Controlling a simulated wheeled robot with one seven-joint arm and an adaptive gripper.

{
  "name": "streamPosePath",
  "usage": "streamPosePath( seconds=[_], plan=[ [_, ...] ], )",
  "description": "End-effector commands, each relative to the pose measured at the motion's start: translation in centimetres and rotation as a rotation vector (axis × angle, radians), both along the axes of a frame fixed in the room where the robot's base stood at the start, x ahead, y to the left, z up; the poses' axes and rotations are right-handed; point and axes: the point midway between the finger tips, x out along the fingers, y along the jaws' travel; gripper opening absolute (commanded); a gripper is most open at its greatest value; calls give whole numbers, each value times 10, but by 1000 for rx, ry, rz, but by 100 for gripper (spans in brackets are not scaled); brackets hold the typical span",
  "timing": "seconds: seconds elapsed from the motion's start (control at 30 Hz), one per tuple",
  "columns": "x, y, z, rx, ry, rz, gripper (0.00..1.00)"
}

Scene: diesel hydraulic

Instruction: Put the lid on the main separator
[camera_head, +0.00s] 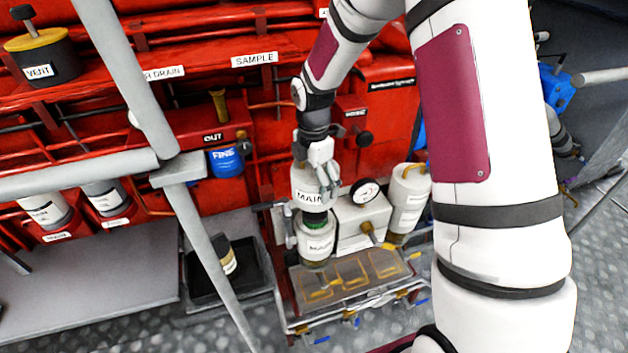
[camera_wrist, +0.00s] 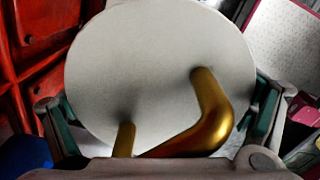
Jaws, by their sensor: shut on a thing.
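The lid (camera_head: 306,186) is a white cylinder marked MAIN, held upright over the main separator (camera_head: 316,243). The separator is a white body with a label, and a green and dark part (camera_head: 314,221) shows between it and the lid. I cannot tell whether the lid touches that part. My gripper (camera_head: 324,168) is shut on the lid from above. In the wrist view the lid's pale round top (camera_wrist: 150,65) and bent gold handle (camera_wrist: 212,110) fill the middle, with my gripper's fingers (camera_wrist: 160,125) on either side.
A white gauge box (camera_head: 362,222) and a second white canister with a gold handle (camera_head: 409,200) stand just right. A clear-topped tray (camera_head: 350,275) is in front. A dark tray (camera_head: 205,285) lies left, behind a grey rail (camera_head: 212,255). Red machinery (camera_head: 270,90) is behind.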

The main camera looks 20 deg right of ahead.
Motion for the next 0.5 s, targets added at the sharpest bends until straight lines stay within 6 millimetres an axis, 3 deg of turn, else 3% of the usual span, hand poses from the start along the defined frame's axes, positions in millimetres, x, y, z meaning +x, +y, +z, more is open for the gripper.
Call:
streamPosePath(
  seconds=[0.23,0.5],
  plan=[
    [0,-1,1,0,-1,-1,55],
    [1,-1,-16,0,1,-1,55]
  ],
)
